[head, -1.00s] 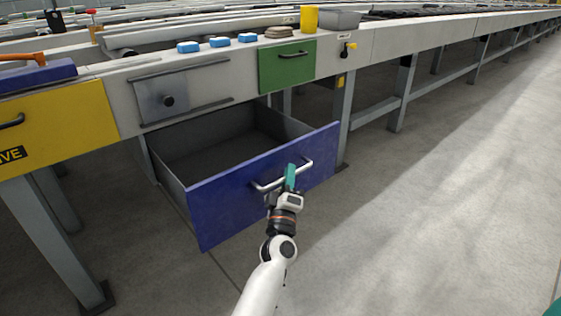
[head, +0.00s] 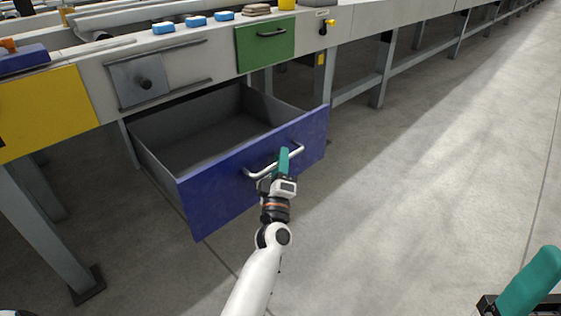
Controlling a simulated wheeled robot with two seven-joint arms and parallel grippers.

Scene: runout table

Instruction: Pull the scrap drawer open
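The scrap drawer has a blue front (head: 225,185) and stands pulled well out from under the table, its grey inside showing empty. A silver bar handle (head: 258,173) crosses its front. My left gripper (head: 283,162) is at the right part of this handle, its teal finger lying across the bar. It looks closed around the bar, though the finger and hand hide part of the contact. My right gripper (head: 535,283) shows only in part at the bottom right corner, away from the drawer, and its opening cannot be seen.
Several blue blocks lie on the table top. Grey table legs (head: 385,72) stand behind and right. Open floor (head: 420,190) lies to the right.

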